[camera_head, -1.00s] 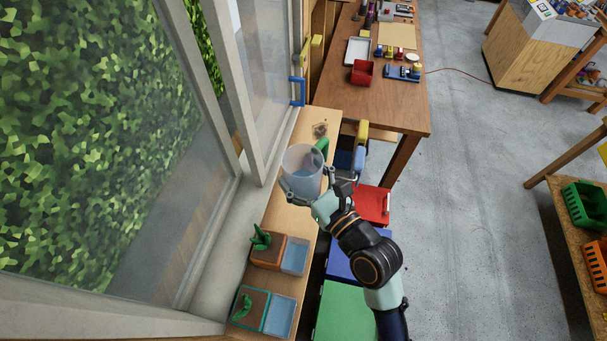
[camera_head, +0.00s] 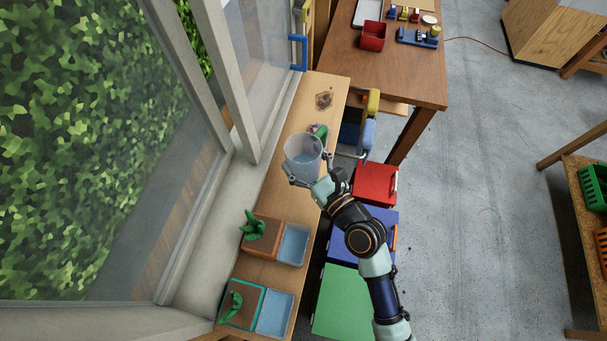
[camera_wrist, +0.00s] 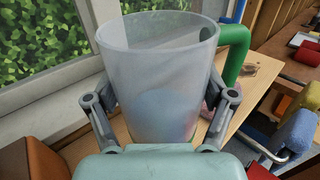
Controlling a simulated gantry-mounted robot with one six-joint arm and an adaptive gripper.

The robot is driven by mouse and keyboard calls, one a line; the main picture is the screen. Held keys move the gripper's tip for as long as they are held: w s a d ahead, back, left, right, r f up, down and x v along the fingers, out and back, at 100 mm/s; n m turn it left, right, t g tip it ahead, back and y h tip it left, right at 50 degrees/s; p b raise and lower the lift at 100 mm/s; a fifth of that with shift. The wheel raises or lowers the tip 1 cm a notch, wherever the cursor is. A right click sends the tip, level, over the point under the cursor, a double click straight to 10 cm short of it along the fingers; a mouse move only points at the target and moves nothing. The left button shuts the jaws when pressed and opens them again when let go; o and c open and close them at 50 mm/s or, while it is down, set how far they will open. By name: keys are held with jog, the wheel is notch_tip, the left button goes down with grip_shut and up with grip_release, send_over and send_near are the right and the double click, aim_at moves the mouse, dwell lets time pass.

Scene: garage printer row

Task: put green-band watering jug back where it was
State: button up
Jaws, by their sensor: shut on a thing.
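The watering jug (camera_head: 303,158) is a translucent grey cup shape with a green handle (camera_head: 321,131) on its far side. It stands upright over the narrow wooden shelf by the window. My gripper (camera_head: 306,181) is shut on the jug, with its fingers on either side of the body. In the wrist view the jug (camera_wrist: 158,75) fills the middle, and a green handle (camera_wrist: 235,52) shows at its right. Bluish contents show faintly through the wall. I cannot tell if its base touches the shelf. A green band is not clearly visible.
On the shelf (camera_head: 272,185), an orange-rimmed planter (camera_head: 262,228) and a teal-rimmed planter (camera_head: 241,303) stand nearer, each beside a blue tray. A small brown patch (camera_head: 324,100) lies beyond the jug. Coloured boxes, including a red one (camera_head: 374,183), stand right of the shelf. The window frame borders its left.

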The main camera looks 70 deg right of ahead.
jog(key=shift+f+b, duration=1.5)
jog(key=shift+f, duration=1.6)
jog(key=shift+f, duration=0.15)
jog(key=o, duration=1.3)
